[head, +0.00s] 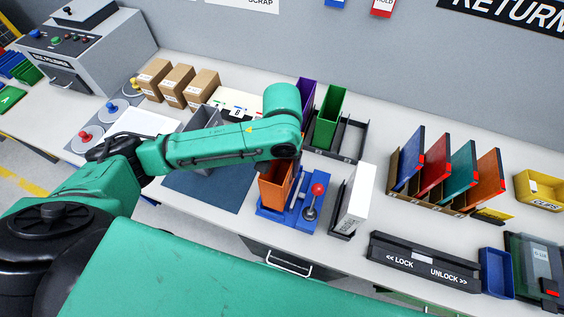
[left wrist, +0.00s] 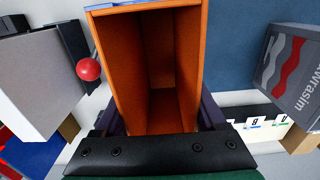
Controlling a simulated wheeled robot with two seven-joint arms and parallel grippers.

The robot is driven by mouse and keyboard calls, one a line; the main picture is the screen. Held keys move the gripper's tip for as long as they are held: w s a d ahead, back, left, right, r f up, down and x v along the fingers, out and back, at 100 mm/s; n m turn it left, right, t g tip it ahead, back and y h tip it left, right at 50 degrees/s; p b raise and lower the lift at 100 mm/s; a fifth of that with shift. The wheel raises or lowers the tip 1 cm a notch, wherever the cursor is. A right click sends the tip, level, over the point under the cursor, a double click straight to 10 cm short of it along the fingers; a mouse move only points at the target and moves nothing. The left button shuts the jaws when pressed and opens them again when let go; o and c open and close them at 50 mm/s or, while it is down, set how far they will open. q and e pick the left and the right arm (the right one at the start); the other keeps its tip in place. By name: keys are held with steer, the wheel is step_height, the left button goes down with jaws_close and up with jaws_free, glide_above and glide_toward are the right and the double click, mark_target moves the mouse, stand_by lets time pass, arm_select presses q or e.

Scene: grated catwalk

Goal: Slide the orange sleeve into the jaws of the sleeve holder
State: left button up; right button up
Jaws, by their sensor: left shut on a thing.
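The orange sleeve (head: 274,188) is an open-topped box, upright at the left part of the blue sleeve holder (head: 286,222). It fills the middle of the left wrist view (left wrist: 160,65), its open end towards the camera. The holder has a lever with a red knob (head: 318,189), which also shows in the left wrist view (left wrist: 88,69). My left gripper (left wrist: 160,120) is shut on the sleeve, one finger at each side; my wrist hides most of it in the head view. Whether the sleeve is between the holder's jaws is hidden. My right gripper is not in view.
A white block in a black stand (head: 355,200) is close right of the holder. Behind are a green sleeve (head: 330,118) and a purple one (head: 307,93) in a black rack. A blue mat (head: 210,190) lies left. A lock/unlock bar (head: 425,262) is front right.

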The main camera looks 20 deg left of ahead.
arm_select(q)
steer(key=shift+f+b, duration=0.75)
steer(key=shift+f, duration=1.7)
steer(key=o, duration=1.6)
step_height(320, 180, up, 3)
steer(key=p, duration=0.3)
steer(key=shift+r+p, duration=0.15)
steer(key=shift+p, duration=0.2)
steer(key=shift+r, duration=2.4)
steer(key=shift+s+f, duration=0.1)
